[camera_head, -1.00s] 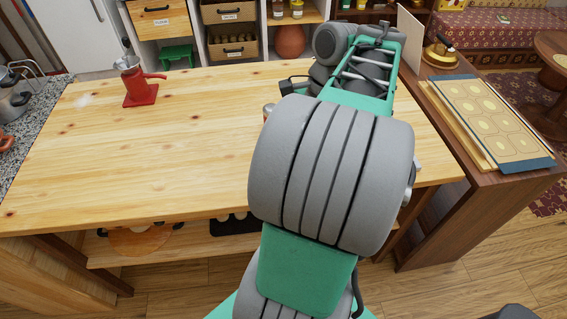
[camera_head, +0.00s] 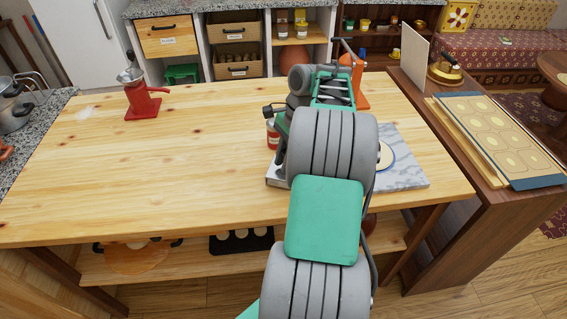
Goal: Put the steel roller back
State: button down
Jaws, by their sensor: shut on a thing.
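My arm reaches over the right part of the wooden table (camera_head: 150,170). My gripper (camera_head: 333,90), in green and grey, is seen from behind above the back right of the table. Its fingertips are hidden by my own arm. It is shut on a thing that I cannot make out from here. I cannot pick out the steel roller; it may be hidden behind my arm. A grey marble slab (camera_head: 411,172) lies on the table under my arm, with a pale round disc (camera_head: 387,155) on it, partly covered.
A red can (camera_head: 272,137) stands left of my arm and an orange object (camera_head: 360,90) behind it. A red mill (camera_head: 142,103) stands at the back left. The table's left and middle are clear. A side cabinet at right holds a patterned board (camera_head: 490,135).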

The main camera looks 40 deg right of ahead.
jog(key=shift+s+a+f, duration=0.1)
jog(key=shift+f, duration=0.5)
jog(key=c, duration=1.2)
grip_release()
jog(key=shift+f, duration=0.1)
jog(key=shift+c, duration=0.2)
